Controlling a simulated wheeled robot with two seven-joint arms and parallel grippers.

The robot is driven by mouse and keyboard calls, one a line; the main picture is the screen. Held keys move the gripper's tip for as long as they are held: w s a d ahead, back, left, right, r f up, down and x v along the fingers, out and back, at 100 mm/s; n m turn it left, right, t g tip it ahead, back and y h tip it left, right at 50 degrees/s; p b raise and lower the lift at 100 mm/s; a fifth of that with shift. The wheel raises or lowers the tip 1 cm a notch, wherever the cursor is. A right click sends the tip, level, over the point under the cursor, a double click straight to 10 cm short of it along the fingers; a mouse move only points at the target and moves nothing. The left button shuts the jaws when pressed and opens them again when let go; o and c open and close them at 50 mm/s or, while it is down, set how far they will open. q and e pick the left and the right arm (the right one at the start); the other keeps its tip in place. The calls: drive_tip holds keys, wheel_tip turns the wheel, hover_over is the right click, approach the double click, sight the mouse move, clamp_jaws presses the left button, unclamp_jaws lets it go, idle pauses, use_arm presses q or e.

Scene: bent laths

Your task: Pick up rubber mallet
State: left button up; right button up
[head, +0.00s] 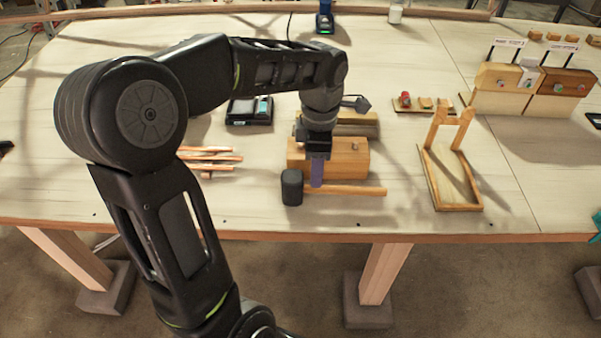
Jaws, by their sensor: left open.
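The rubber mallet has a black head (292,187) and a light wooden handle (355,190). It lies near the table's front edge, in front of a wooden block, with its handle pointing right. My left gripper (317,183) reaches down from above, over the handle just right of the head. Its fingers are open, and one finger hides part of the handle. I cannot tell whether the fingers touch the handle. My right gripper is not in view.
The wooden block (350,158) stands close behind the mallet. Thin wooden laths (210,158) lie to the left, a black device (250,110) behind them. A wooden stand (450,185) is to the right. The table (400,220) is bare at the front right.

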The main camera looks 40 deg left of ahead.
sight(316, 190)
use_arm(q)
drive_tip(key=shift+w, duration=0.1)
drive_tip(key=shift+d, duration=0.1)
drive_tip(key=shift+f, duration=1.3)
drive_tip(key=shift+f, duration=0.2)
drive_tip(key=shift+f+p, duration=0.9)
drive_tip(key=shift+f, duration=1.5)
